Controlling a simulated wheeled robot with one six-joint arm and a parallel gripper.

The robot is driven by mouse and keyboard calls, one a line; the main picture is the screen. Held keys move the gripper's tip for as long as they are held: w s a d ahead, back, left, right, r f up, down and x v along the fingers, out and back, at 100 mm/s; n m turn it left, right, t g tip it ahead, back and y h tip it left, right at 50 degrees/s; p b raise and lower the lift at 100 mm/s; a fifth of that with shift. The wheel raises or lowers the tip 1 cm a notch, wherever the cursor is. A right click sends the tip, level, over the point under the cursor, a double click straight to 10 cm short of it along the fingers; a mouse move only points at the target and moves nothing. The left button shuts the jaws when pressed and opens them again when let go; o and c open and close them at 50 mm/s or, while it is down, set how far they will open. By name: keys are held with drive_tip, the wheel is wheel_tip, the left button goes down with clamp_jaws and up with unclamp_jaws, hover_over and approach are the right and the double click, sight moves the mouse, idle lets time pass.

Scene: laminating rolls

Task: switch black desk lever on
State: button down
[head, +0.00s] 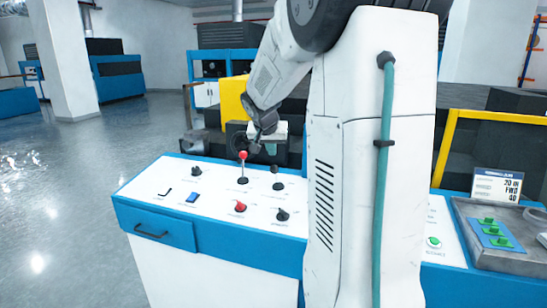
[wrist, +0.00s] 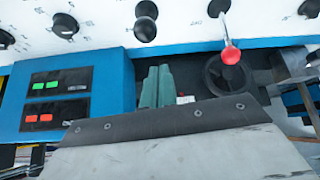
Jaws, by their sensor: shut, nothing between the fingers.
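The black desk lever (head: 276,170) stands on the white desk top, to the right of the red-balled lever in the head view. Its black ball shows above a dark base, and it looks near upright. In the wrist view the black lever (wrist: 145,29) is at the top, left of the red ball. My gripper (head: 264,140) hangs over the back of the desk, behind the levers. In the wrist view my gripper (wrist: 158,72) shows as two teal fingers side by side, shut and empty, apart from the black lever. The exact gap between them is hard to tell.
The red-balled lever (head: 243,156) stands close by on the left. A red knob (head: 240,206), a black knob (head: 282,214) and a blue button (head: 193,197) sit nearer the front. A tray with green parts (head: 488,220) is at the right. Open floor lies left.

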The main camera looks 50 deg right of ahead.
drive_tip(key=s+a+r, duration=0.3)
drive_tip(key=a+r, duration=0.1)
drive_tip(key=a, duration=0.1)
drive_tip(key=shift+a+r, duration=0.15)
drive_tip(key=shift+a, duration=0.15)
idle(0.4)
drive_tip(key=s+a+f+n+y, duration=0.2)
drive_tip(key=s+a+n, duration=0.2)
drive_tip(key=s+a, duration=0.3)
drive_tip(key=s+a+f+n+g+y, duration=0.1)
drive_tip(key=s+a+n, duration=0.3)
drive_tip(key=a, duration=0.9)
drive_tip(key=s+a+f+n+g+y, duration=0.1)
drive_tip(key=s+a+f+n+y, duration=0.1)
drive_tip(key=s+a, duration=0.8)
drive_tip(key=shift+s+a+f+n+y, duration=0.4)
drive_tip(key=shift+s+n+y, duration=0.2)
drive_tip(key=shift+n, duration=0.3)
drive_tip(key=shift+d, duration=0.15)
